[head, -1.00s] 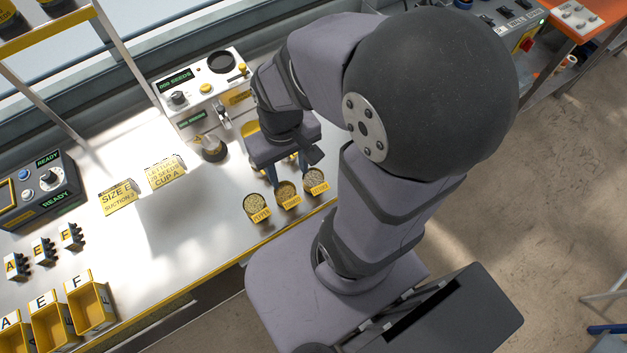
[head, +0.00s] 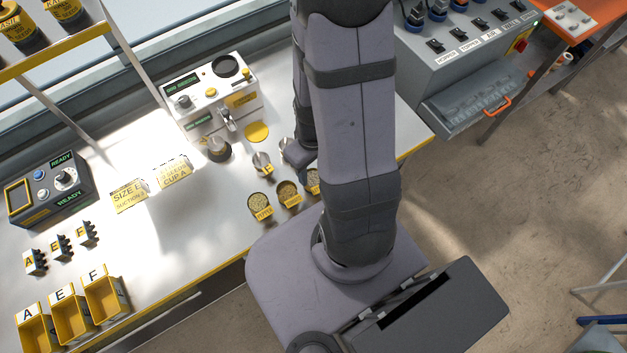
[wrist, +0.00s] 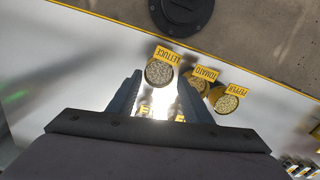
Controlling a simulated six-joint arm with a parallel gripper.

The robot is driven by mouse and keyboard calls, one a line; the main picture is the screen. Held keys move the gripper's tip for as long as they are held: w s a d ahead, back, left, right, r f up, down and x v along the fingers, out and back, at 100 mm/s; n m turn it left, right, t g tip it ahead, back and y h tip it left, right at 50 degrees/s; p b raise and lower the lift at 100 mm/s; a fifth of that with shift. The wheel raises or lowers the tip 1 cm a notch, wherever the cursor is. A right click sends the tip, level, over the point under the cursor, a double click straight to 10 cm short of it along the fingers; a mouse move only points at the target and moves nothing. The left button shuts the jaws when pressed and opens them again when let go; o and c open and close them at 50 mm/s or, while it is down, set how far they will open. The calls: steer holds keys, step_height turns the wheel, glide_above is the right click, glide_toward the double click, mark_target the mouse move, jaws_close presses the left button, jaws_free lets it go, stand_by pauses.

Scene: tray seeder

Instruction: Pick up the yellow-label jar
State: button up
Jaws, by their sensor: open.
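Two small silver-topped jars stand on the bench in the head view, one with a yellow label (head: 262,162) and one beside it (head: 287,145). My gripper (wrist: 160,77) is open, its two dark fingers apart. In the head view it is mostly hidden behind my arm, close to the right of these jars. In the wrist view, yellow labels (wrist: 146,110) show between the fingers, blurred by strong glare. The lettuce cup (wrist: 159,72) sits just beyond the fingertips. I cannot tell which jar is between the fingers.
The tomato cup (wrist: 197,84) and pepper cup (wrist: 228,103) stand beside the lettuce cup, near the bench's front edge. A white seed counter (head: 210,95) is at the back. Yellow bins (head: 70,318) and sign cards (head: 129,196) are left.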

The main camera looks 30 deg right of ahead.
mark_target(313, 180)
steer(key=shift+w+n, duration=0.1)
steer(key=shift+n, duration=0.2)
steer(key=shift+f+b, duration=2.4)
steer(key=shift+f, duration=1.25)
steer(key=c, duration=0.8)
